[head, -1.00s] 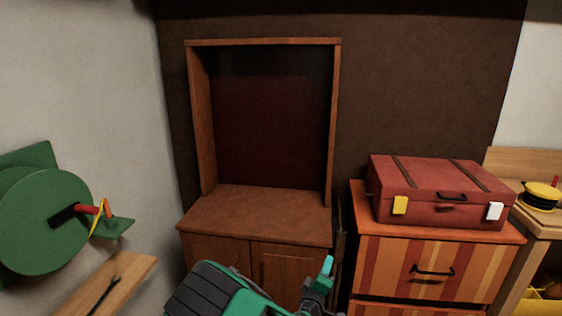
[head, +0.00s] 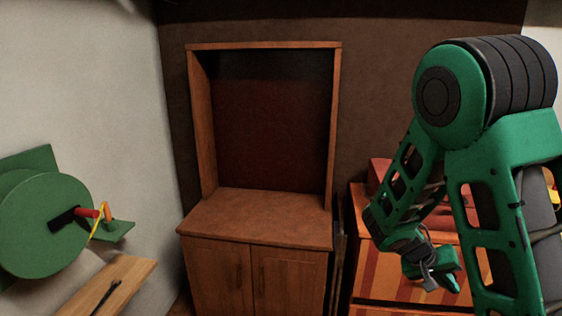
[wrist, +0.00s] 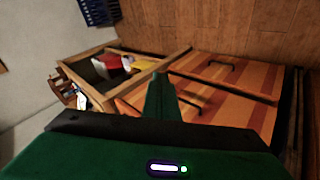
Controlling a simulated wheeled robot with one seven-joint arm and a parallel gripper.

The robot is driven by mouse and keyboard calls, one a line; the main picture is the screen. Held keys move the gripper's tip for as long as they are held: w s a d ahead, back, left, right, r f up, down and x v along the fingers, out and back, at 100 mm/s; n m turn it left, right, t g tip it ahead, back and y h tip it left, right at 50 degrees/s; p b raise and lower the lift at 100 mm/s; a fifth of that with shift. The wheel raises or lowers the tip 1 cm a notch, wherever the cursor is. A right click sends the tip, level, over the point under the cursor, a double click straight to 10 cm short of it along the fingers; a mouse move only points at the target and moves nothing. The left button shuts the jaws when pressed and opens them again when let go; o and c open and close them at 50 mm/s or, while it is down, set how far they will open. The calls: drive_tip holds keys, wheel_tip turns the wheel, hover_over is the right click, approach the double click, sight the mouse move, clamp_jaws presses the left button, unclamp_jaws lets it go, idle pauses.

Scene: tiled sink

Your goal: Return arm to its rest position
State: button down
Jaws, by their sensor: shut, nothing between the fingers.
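My green arm fills the right side of the head view, folded with its elbow high and its forearm hanging down. My gripper (head: 438,272) is at the lower end, in front of the striped drawer cabinet (head: 372,262). It is shut and nothing shows in its grip. In the wrist view, its green finger part (wrist: 160,97) points at the same cabinet, seen sideways (wrist: 225,108).
A brown wooden cabinet (head: 255,215) with an open upper frame stands at the centre. A red suitcase (head: 380,172) is mostly hidden behind my arm. A green reel (head: 42,225) is at left. The wrist view shows wooden floor (wrist: 215,25) and a blue rack (wrist: 100,12).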

drive_tip(key=s+a+r+m+y, duration=0.1)
drive_tip(key=s+r+y, duration=0.3)
drive_tip(key=s, duration=0.8)
drive_tip(key=s+a+r+m+y, duration=0.1)
drive_tip(key=s+r+y, duration=0.4)
drive_tip(key=s, duration=0.8)
wheel_tip(320, 180, up, 3)
drive_tip(key=shift+s+a+f+g, duration=0.15)
drive_tip(key=shift+a+g, duration=0.25)
drive_tip(key=shift+a, duration=0.45)
